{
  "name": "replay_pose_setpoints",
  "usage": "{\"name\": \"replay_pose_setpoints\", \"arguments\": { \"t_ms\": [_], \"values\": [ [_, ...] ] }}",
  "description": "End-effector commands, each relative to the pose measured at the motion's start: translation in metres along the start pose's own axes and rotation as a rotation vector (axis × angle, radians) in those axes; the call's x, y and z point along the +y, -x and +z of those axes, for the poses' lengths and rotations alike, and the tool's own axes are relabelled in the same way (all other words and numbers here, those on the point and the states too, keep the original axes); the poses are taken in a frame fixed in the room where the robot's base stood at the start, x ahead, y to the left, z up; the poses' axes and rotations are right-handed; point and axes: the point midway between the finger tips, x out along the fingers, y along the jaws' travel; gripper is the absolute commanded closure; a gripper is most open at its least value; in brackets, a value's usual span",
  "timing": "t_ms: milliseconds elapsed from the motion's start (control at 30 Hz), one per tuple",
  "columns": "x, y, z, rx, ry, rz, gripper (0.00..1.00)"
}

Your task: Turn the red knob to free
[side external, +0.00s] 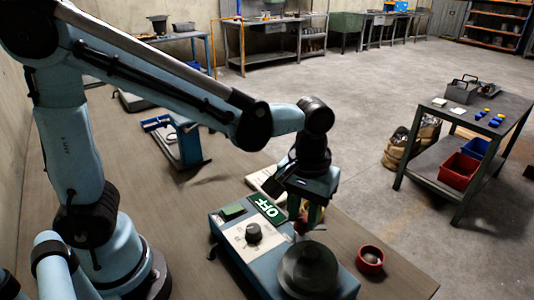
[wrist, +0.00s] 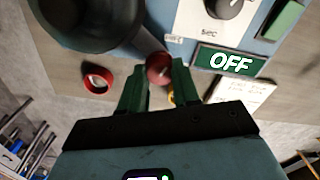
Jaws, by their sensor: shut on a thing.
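The red knob (wrist: 159,68) shows in the wrist view at the end of a grey stem, close to the dark drum (wrist: 88,18) of the machine. My gripper (wrist: 158,76) has its green fingers on either side of the knob and is shut on it. In the side view my gripper (side external: 306,213) reaches down over the back of the blue machine (side external: 345,277), and its fingers mostly hide the knob. The OFF sign (side external: 267,206) is green with white letters and also shows in the wrist view (wrist: 231,63).
The machine's panel has a black dial (side external: 253,232) and a green block (side external: 232,211). A red ring-shaped dish (side external: 370,260) lies on the table right of the machine. A paper (side external: 262,180) lies behind the sign. A cart (side external: 470,150) stands farther right.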

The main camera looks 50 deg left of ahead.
Motion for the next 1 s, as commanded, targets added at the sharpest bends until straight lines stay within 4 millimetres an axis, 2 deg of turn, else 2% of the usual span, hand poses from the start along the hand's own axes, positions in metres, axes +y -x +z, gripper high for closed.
{"name": "replay_pose_setpoints", "arguments": {
  "t_ms": [600, 633, 700, 767, 800, 1000],
  "values": [
    [-0.0001, 0.0000, 0.0002, -0.001, 0.039, 0.000, 0.99],
    [-0.0001, 0.0000, 0.0002, -0.001, 0.038, 0.000, 0.65],
    [-0.0001, 0.0000, 0.0002, -0.001, 0.038, 0.000, 0.54],
    [-0.0001, 0.0000, 0.0001, -0.001, 0.038, 0.000, 0.45],
    [-0.0001, 0.0000, 0.0001, 0.000, 0.038, 0.000, 0.43],
    [0.0000, 0.0000, 0.0000, 0.000, 0.037, 0.000, 0.43]
  ]
}}
